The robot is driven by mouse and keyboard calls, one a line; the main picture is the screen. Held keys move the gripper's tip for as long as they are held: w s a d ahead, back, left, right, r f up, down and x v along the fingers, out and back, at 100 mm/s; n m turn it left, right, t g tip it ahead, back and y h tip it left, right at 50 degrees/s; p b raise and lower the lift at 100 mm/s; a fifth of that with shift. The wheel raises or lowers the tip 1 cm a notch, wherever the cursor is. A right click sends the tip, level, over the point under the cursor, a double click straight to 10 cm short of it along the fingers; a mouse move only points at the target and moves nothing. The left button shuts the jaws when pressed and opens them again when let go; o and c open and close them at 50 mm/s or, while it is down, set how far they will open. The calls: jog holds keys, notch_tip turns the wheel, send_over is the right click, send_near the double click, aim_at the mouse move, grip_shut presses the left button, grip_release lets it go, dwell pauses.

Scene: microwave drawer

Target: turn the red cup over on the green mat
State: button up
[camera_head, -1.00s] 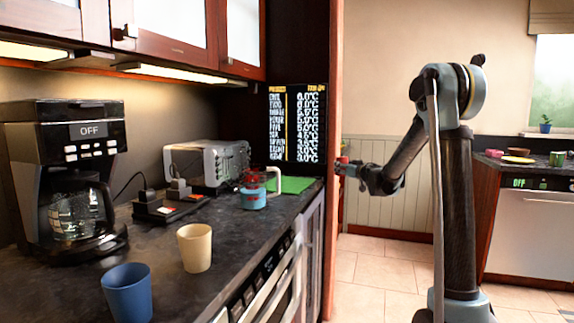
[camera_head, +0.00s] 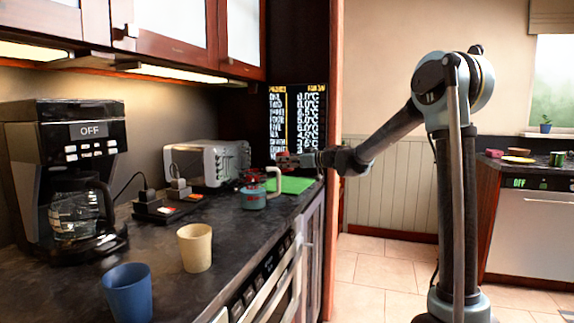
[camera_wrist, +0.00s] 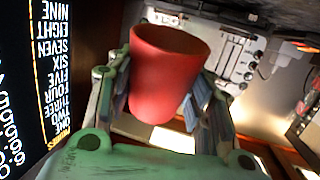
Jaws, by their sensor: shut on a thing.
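My gripper (camera_head: 305,159) is shut on the red cup (camera_wrist: 168,80). In the wrist view the fingers press on both sides of the cup. That view is upside down, and the cup's open mouth points to the top of the picture, so the mouth faces down, somewhat tilted. In the head view the cup (camera_head: 286,160) is small and partly hidden by the fingers. It appears held above the green mat (camera_head: 297,185), at the far end of the counter. Part of the mat is hidden behind a mug-like container.
A teal container (camera_head: 253,199) with a red top and a pale handle stands just left of the mat. A toaster (camera_head: 208,163) is behind it. A cream cup (camera_head: 195,248), a blue cup (camera_head: 127,292) and a coffee maker (camera_head: 65,180) stand nearer. A lettered board (camera_head: 298,125) is behind the mat.

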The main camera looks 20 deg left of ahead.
jog(key=shift+d+f, duration=0.1)
jog(key=shift+f, duration=2.9)
jog(key=o, duration=1.1)
jog(key=shift+o, duration=0.2)
jog(key=shift+d, duration=0.15)
